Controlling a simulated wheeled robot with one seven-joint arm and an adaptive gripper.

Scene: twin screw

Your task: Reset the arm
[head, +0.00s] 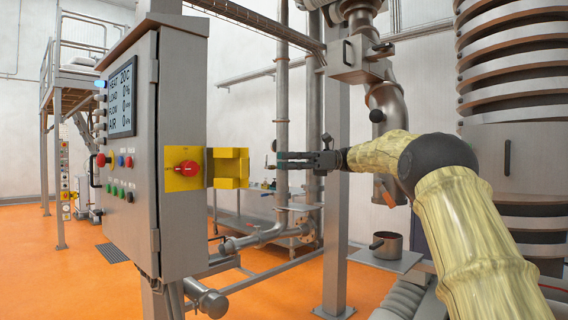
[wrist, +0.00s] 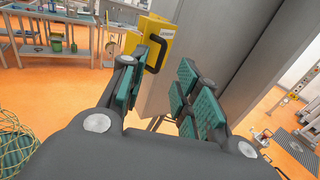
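My gripper (head: 281,160) is at the end of my yellow-covered arm, which reaches in from the right in the head view. Its fingers point left, toward the grey control cabinet (head: 180,225), with a gap from the yellow bracket (head: 228,168) on the cabinet's side. In the wrist view my gripper (wrist: 164,82) has its teal-padded fingers spread apart, with nothing between them. Beyond them stand the cabinet's grey side (wrist: 215,55) and a yellow part with a black handle (wrist: 152,38).
A red rotary switch (head: 187,168) sits on a yellow plate beside the bracket. Steel pipes (head: 283,110) stand behind my gripper. A small pot (head: 386,245) rests on a metal shelf (head: 404,262) below my forearm. A ribbed column (head: 512,70) stands at the right. Orange floor lies open at the left.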

